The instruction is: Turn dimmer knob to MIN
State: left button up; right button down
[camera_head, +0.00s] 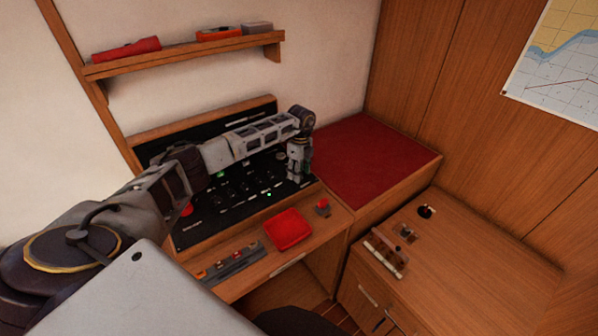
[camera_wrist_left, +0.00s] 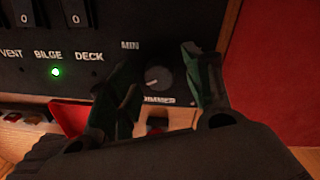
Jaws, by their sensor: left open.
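The dimmer knob (camera_wrist_left: 157,78) shows in the left wrist view as a small round grey knob on the black panel (camera_wrist_left: 120,20). The word MIN stands above left of it, and a partly hidden DIMMER label is below it. The knob's exact pointer direction is too dim to tell. My left gripper (camera_wrist_left: 160,80) is open, with its two dark green fingers on either side of the knob in the picture; I cannot tell whether they touch it. In the head view my left gripper (camera_head: 298,175) hangs in front of the panel's right end (camera_head: 200,226) and hides the knob. My right gripper is not in view.
A red tray (camera_head: 287,229) and a small red-topped item (camera_head: 322,207) lie on the ledge below the panel. A red cushion (camera_head: 370,160) is to the right. A shelf (camera_head: 190,60) runs above.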

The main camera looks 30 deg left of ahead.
pick_arm(q)
notch_tip(320, 180, up, 12)
jog(key=shift+w, duration=0.35)
dwell(0.6)
dwell(0.6)
